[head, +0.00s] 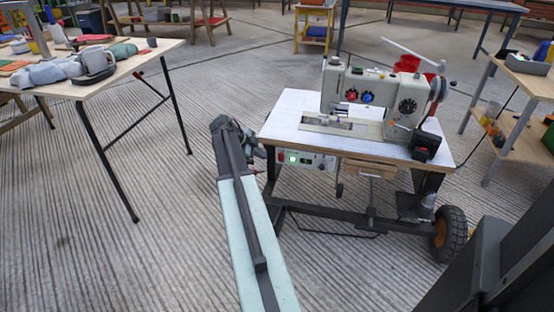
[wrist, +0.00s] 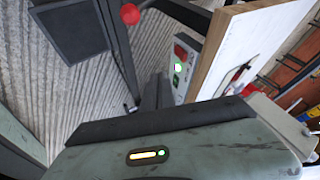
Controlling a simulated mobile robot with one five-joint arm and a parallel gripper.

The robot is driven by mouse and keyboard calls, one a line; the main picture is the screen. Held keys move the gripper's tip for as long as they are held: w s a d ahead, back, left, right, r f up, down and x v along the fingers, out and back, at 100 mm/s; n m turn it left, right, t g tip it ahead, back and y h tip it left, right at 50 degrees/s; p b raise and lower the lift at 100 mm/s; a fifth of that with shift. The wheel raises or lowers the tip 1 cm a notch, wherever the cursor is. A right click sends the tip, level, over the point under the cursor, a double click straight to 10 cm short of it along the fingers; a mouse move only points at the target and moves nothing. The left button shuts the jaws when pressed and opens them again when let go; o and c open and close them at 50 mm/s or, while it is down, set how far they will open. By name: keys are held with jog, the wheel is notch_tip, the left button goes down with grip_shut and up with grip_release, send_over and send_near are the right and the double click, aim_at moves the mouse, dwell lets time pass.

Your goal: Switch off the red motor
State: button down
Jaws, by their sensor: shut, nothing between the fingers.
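A white-topped sewing table (head: 290,112) carries a beige sewing machine (head: 345,90). Under its front left edge is a small control box (head: 308,160) with a red switch and a green lit lamp. In the wrist view the box (wrist: 184,72) shows a red button (wrist: 180,52) above the bright green-white lamp. No motor that is clearly red can be made out. My gripper (head: 259,152) is shut and empty, just left of the box and partly hidden behind my arm. In the wrist view its dark fingers (wrist: 157,91) lie beside the box; contact cannot be told.
A wooden table (head: 140,62) with shoes and cups stands at the left. A shelf bench (head: 525,85) stands at the right. Red containers (head: 406,64) show behind the sewing machine. The table's wheel (head: 450,234) is at the front right. Ribbed floor is clear at the left.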

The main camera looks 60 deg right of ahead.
jog(key=b, duration=0.7)
send_near(281, 157)
jog(key=a+x, duration=0.1)
jog(key=x, duration=0.5)
jog(key=shift+s+d+f, duration=0.15)
jog(key=shift+d+f, duration=0.05)
jog(key=shift+f, duration=0.3)
